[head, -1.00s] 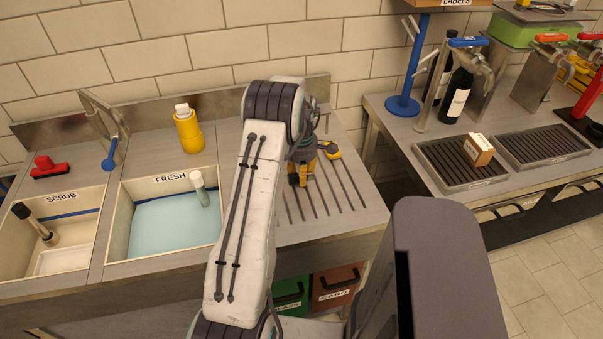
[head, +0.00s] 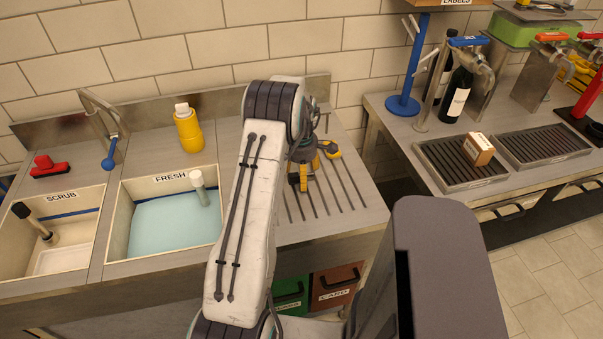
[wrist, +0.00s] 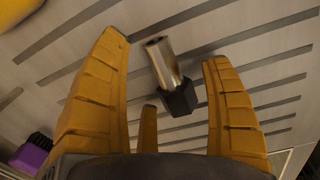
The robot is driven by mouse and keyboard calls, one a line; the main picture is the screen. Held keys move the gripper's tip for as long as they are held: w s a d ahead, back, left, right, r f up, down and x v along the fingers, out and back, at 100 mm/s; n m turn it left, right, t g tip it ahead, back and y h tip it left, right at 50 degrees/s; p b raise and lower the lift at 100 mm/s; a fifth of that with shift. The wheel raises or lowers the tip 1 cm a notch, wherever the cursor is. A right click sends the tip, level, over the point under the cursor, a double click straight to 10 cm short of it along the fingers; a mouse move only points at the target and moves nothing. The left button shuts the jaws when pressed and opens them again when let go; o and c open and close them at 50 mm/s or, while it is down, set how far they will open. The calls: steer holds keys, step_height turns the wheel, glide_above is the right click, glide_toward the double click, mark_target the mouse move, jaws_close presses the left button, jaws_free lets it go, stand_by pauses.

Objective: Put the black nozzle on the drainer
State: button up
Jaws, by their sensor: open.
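The nozzle, a metal tube with a black block-like end (wrist: 180,98), shows in the wrist view between my spread fingers, apart from both. It lies on or close to the grooved drainer (wrist: 215,20); the exact contact is hard to tell. My gripper (wrist: 164,52) has yellow fingers and is open and empty. In the head view my gripper (head: 306,180) is low over the drainer (head: 345,205), right of the sinks. The nozzle is hidden there behind my arm and fingers.
A yellow and dark object (head: 331,149) lies at the drainer's back. A yellow bottle (head: 188,130) stands behind the FRESH sink (head: 165,225). A purple block (wrist: 34,152) shows at the wrist view's lower left. The drainer's front right is clear.

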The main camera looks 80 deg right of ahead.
steer(key=shift+r, duration=0.2)
steer(key=shift+a+r+p, duration=0.1)
steer(key=shift+r+p, duration=1.9)
steer(key=shift+r, duration=1.35)
